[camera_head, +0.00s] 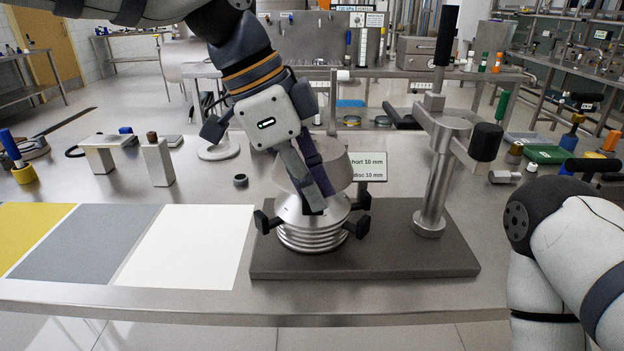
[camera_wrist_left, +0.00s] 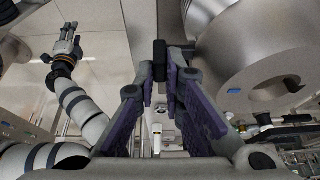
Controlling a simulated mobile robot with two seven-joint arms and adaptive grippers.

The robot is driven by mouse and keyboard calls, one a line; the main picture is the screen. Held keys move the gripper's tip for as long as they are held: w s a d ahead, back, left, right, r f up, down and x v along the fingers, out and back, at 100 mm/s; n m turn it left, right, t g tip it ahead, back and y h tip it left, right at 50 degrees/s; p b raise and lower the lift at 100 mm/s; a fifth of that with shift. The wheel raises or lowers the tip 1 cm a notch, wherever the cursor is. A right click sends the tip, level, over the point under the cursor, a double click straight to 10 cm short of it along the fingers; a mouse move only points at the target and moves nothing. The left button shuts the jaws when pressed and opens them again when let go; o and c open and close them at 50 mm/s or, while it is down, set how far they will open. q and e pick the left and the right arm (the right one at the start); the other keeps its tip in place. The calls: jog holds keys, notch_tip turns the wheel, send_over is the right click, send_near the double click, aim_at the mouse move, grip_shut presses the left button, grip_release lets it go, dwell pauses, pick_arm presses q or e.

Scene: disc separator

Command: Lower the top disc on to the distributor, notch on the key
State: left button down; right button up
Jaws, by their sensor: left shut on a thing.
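My left gripper (camera_head: 316,208) points down in front of a silver, cone-like top disc (camera_head: 337,168) over the distributor stack. In the left wrist view its fingers (camera_wrist_left: 160,75) are closed on a small black piece. The silver conical body (camera_wrist_left: 250,60) shows large at the right. I take the black piece for a grip on the top disc, but the join is hidden. Below is the ribbed distributor (camera_head: 313,238). The notch and key cannot be made out, and contact between the parts is unclear. My right gripper (camera_wrist_left: 68,42) shows in the left wrist view, fingers apart and empty.
A dark base plate (camera_head: 400,262) carries the distributor and a post (camera_head: 436,190) with a black-handled arm at the right. Black clamps (camera_head: 262,222) surround the stack. A sign (camera_head: 369,166) stands behind. White, grey and yellow mats (camera_head: 190,248) lie clear at left.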

aim_at(312, 214)
pick_arm(q)
jog(key=shift+r, duration=0.1)
jog(key=shift+f, duration=2.05)
jog(key=shift+f, duration=0.15)
jog(key=shift+f, duration=0.3)
jog(key=c, duration=1.6)
grip_release()
